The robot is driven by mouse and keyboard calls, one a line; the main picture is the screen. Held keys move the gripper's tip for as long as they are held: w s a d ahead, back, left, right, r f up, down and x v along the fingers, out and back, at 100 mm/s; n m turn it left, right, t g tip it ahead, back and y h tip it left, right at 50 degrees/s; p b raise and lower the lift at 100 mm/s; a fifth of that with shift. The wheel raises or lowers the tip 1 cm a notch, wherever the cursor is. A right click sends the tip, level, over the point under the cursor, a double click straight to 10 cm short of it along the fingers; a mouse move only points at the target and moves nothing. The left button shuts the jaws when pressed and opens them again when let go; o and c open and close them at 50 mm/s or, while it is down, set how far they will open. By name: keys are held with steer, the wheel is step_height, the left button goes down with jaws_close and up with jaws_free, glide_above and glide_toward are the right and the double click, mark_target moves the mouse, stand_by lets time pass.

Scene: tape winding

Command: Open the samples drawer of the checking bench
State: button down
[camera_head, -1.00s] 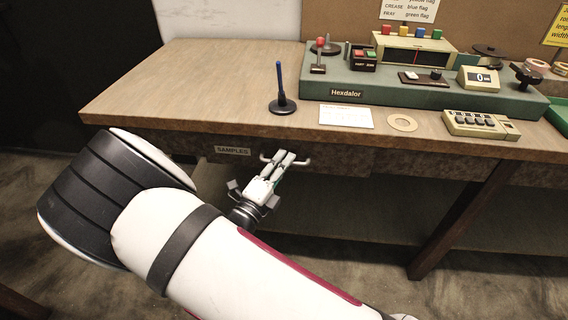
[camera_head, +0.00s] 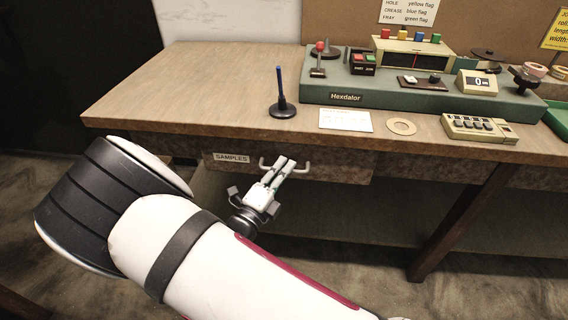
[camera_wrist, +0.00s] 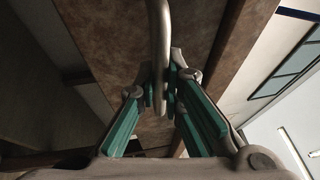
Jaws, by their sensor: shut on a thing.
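The samples drawer (camera_head: 340,172) is under the left part of the checking bench (camera_head: 190,85). My gripper (camera_head: 285,165) is shut on the handle, reaching from below and in front. In the wrist view the handle (camera_wrist: 159,40) runs between the green-padded fingers (camera_wrist: 160,95). The inside of the drawer cannot be seen.
A bench leg (camera_head: 455,225) stands to the right. Floor in front is open.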

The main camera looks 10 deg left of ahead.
steer(key=s+p, duration=0.8)
steer(key=s, duration=1.6)
steer(key=shift+s+a, duration=0.25)
steer(key=shift+a, duration=0.15)
steer(key=c, duration=2)
jaws_free()
steer(key=shift+o, duration=0.2)
steer(key=v, duration=0.7)
steer(key=shift+s, duration=0.2)
steer(key=shift+a, duration=0.1)
